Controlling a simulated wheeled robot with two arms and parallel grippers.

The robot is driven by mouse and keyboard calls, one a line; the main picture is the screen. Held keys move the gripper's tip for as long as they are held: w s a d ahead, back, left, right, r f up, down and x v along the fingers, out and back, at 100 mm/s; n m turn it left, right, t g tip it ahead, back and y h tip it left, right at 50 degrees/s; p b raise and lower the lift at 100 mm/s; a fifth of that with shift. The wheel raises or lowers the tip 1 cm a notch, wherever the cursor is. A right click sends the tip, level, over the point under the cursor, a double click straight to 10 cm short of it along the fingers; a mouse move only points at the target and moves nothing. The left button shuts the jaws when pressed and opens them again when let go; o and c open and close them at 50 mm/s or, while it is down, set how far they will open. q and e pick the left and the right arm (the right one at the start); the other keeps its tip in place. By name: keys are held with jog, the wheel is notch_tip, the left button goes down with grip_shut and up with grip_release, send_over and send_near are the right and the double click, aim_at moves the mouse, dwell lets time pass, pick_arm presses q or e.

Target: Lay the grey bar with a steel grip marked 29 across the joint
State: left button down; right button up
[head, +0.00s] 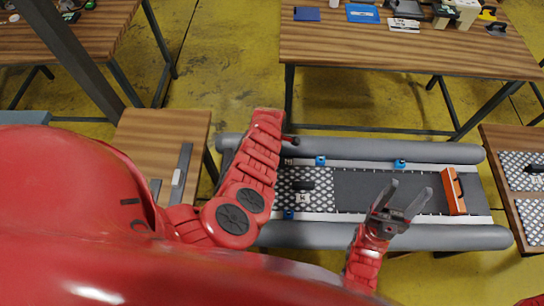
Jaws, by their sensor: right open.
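A dark grey bar (184,160) with a pale steel-coloured grip (177,178) lies on the small wooden table at the left; its number is not readable. A second grey piece (155,190) is partly hidden beside it by my body. The inflatable boat (400,150) has a floor with a patterned panel (303,205) marked 14 and a plain dark panel (365,185); they meet at a seam. My right gripper (408,203) is open and empty above the plain panel. My left arm crosses the boat's left end, but no fingers of its gripper show.
An orange block (454,190) stands on the boat floor at the right. Blue clamps (400,164) sit along its sides. A wooden bench (400,50) with several items stands behind. A table (500,150) with patterned panels is at the right. Yellow floor (230,60) is clear between the benches.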

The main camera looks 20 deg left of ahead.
pick_arm(q)
jog(key=c, duration=0.6)
grip_release()
